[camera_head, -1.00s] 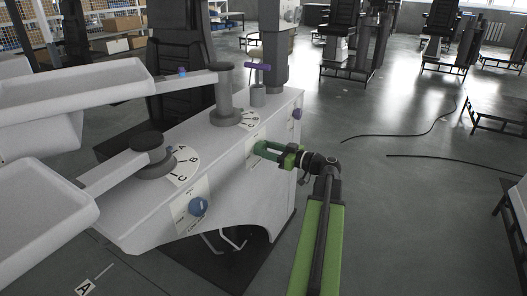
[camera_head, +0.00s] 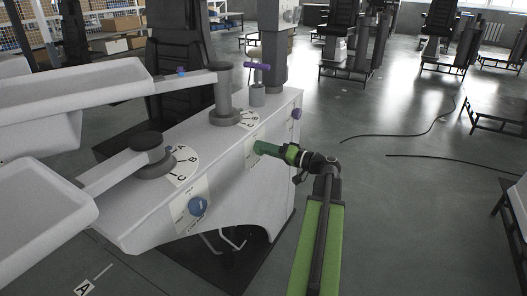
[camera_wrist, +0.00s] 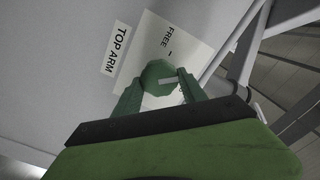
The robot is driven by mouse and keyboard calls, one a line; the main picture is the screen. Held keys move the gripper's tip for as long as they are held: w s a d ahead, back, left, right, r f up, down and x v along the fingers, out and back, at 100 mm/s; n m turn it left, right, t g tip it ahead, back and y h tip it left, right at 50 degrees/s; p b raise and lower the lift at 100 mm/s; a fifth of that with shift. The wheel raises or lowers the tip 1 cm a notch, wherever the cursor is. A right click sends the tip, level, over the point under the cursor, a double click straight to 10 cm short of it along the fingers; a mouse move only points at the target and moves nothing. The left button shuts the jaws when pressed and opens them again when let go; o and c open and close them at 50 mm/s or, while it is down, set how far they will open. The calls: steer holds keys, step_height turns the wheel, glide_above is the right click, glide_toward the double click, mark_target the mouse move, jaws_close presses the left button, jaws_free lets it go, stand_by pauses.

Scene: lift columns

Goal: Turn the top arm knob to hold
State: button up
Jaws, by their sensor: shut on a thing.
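A TOP ARM label (camera_wrist: 117,50) is next to the plate. My gripper (camera_wrist: 160,84) has its green fingers on both sides of the knob, shut on it. In the head view my gripper (camera_head: 265,148) reaches the side of the white column housing (camera_head: 235,190) and covers the knob. I see no HOLD mark; part of the plate is hidden.
A blue knob (camera_head: 198,206) sits lower left on the same side, and a purple knob (camera_head: 296,113) on the end face. White tray arms (camera_head: 100,90) extend left. Cables (camera_head: 400,137) lie on the open floor at right.

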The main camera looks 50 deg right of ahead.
steer(key=shift+d+f+m, duration=0.1)
steer(key=shift+m, duration=1.85)
steer(key=shift+d+m, duration=0.1)
steer(key=shift+m, duration=1.85)
steer(key=o, duration=1.3)
steer(key=shift+a, duration=0.1)
steer(key=shift+o, duration=0.2)
steer(key=v, duration=1.7)
steer(key=shift+s, duration=0.25)
